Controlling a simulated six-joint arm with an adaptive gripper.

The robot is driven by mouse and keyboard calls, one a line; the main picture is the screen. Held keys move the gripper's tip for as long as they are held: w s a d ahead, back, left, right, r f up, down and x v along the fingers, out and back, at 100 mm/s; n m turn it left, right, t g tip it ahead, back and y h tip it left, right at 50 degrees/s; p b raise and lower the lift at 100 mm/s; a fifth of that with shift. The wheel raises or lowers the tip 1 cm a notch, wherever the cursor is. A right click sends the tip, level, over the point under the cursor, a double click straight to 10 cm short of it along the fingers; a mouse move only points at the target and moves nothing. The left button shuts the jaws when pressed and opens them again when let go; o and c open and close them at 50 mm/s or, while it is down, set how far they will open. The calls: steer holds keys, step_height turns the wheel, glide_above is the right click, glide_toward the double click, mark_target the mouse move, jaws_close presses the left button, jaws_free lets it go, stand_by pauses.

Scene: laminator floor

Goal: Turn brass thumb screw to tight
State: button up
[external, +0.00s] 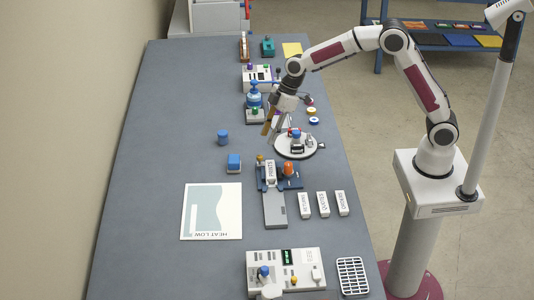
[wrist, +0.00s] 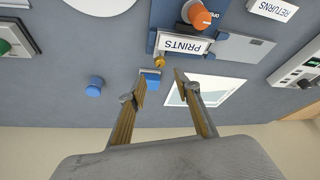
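The brass thumb screw (wrist: 159,62) is a small golden knob at the edge of the blue device with a white PRINTS label (wrist: 184,46). In the external view the screw (external: 260,158) shows at the device's back left corner. My gripper (wrist: 159,75) is open, with nothing between its two brass-coloured fingers. In the external view my gripper (external: 268,132) points down above the table, behind the screw and apart from it. The screw's turn position is too small to tell.
An orange knob (wrist: 198,16) stands on the device close to the screw. A round white plate (external: 318,147) with small parts is behind right. The table's left side is largely clear.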

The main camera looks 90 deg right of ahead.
mark_target(260, 156)
steer(key=shift+f, duration=0.2)
steer(key=shift+x, duration=3.75)
jaws_close()
